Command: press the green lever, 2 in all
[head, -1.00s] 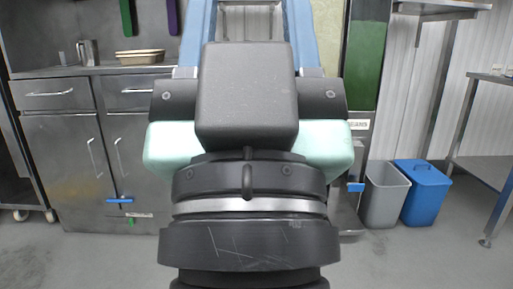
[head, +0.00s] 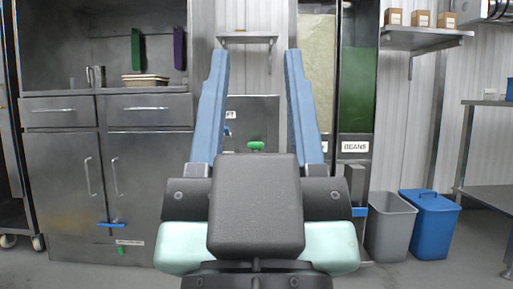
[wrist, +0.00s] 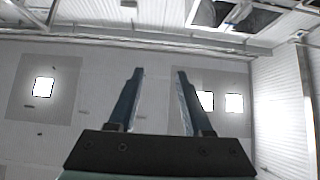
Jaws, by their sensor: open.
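My gripper (head: 256,62) stands in the middle of the head view. Its two long blue fingers point up and are wide apart, with nothing between them. The green lever (head: 256,145) shows as a small green knob just above my dark gripper body, seen through the gap between the fingers, on or before a grey steel unit (head: 258,112). Whether a finger touches it cannot be told; it looks farther off. Its lower part is hidden by my gripper. In the wrist view my gripper (wrist: 160,75) is open before pale panels and bright lights; no lever shows there.
A tall dispenser with green contents and a BEANS label (head: 355,146) stands right of my gripper. A grey bin (head: 390,228) and a blue bin (head: 430,225) stand at right. A steel cabinet (head: 60,170) fills the left. A wall shelf (head: 247,38) hangs behind.

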